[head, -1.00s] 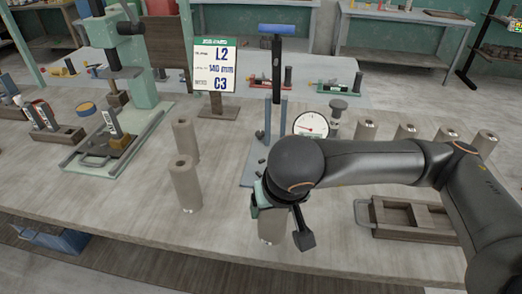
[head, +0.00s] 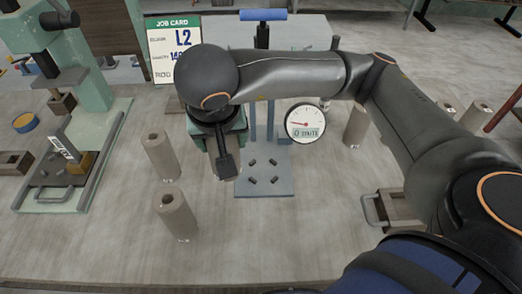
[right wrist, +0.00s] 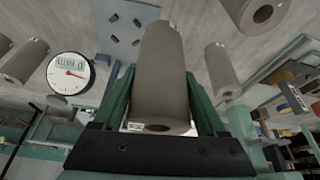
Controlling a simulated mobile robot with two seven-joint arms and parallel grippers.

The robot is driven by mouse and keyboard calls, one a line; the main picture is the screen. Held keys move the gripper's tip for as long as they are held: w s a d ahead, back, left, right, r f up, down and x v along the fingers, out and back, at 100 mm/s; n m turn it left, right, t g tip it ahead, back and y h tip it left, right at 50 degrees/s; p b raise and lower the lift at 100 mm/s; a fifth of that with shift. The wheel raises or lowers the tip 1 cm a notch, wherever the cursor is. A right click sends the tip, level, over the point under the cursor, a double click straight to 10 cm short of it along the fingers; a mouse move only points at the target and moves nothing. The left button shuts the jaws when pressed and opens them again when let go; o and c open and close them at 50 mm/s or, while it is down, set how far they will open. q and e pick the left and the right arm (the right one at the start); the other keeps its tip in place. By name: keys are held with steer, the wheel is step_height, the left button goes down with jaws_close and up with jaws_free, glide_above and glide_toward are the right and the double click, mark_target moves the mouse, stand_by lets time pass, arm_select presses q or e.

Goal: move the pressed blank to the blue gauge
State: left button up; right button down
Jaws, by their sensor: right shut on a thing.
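The pressed blank is a grey-brown clay cylinder with a hole in its end; in the right wrist view the blank (right wrist: 160,70) is clamped between the green fingers of my right gripper (right wrist: 158,105). In the head view my right gripper (head: 222,165) is at the left side of the blue gauge, and it hides most of the blank. The blue gauge has a blue-grey base plate (head: 264,187) with several short pegs, posts, a blue handle (head: 263,15) and a round white dial (head: 305,123). The plate also shows in the wrist view (right wrist: 122,22). My left gripper is out of view.
Two similar clay cylinders (head: 160,157) (head: 175,215) stand left of my right gripper. Others (head: 355,125) stand right of the dial. A green press (head: 80,70) is at left, a job card (head: 172,45) behind, and a wooden tray (head: 400,207) at right. Table in front of the gauge is clear.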

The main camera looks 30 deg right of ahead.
steer(key=d+f, duration=0.3)
steer(key=w+d+f, duration=0.1)
steer(key=d+f, duration=0.3)
steer(key=w+d+f+b, duration=0.1)
steer(key=d+f, duration=0.2)
steer(key=f, duration=0.1)
steer(key=shift+w+d+f, duration=0.1)
steer(key=shift+w+d, duration=0.05)
steer(key=shift+d, duration=0.2)
steer(key=shift+f, duration=0.15)
steer(key=shift+f, duration=0.15)
jaws_free()
